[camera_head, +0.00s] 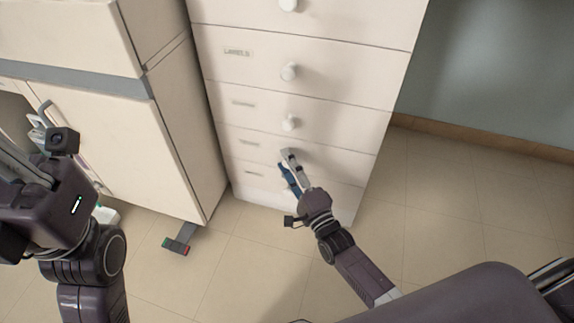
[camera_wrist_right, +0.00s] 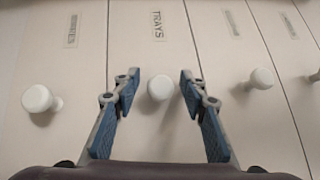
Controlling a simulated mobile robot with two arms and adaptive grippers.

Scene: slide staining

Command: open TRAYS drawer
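The white drawer unit (camera_head: 300,80) stands in the middle of the head view, with several drawers that look shut. In the right wrist view the drawer labelled TRAYS (camera_wrist_right: 158,50) is in the middle, with a round white knob (camera_wrist_right: 159,88). My right gripper (camera_wrist_right: 157,80) is open, with one blue-padded finger on each side of that knob and visible gaps to it. In the head view my right gripper (camera_head: 287,160) is low at the front of the unit and hides the knob there. My left gripper (camera_head: 25,165) is at the left edge, its fingertips not clearly visible.
Other drawer knobs flank it in the right wrist view, one at left (camera_wrist_right: 40,99) and one at right (camera_wrist_right: 261,78). A white cabinet (camera_head: 110,120) stands left of the unit. The tiled floor (camera_head: 450,200) at right is clear.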

